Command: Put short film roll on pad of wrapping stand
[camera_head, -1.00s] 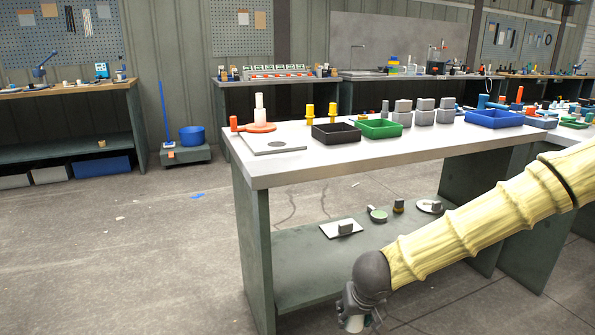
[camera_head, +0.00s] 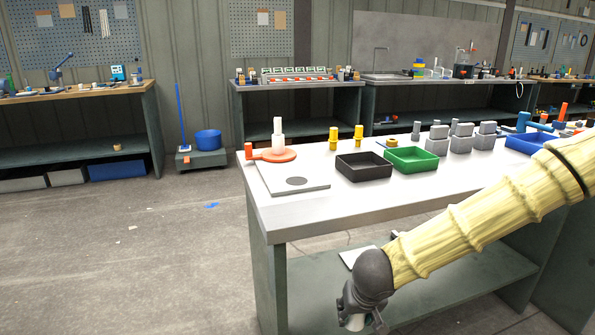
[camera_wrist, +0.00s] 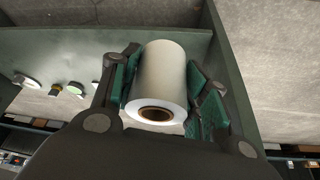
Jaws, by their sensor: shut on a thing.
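My gripper (camera_head: 357,318) is low in front of the near bench and shut on a white film roll. The film roll (camera_wrist: 160,80) lies between the two green-padded fingers in the wrist view, its brown core end facing the camera. In the head view only a small pale part of the roll shows below the gripper.
An orange disc with a pale upright roll (camera_head: 278,135) stands behind the pad. A black tray (camera_head: 364,170) and a green tray (camera_head: 411,160) are to the right, with yellow pegs (camera_head: 333,138) behind. The bench edge and lower shelf (camera_head: 450,280) are near my arm.

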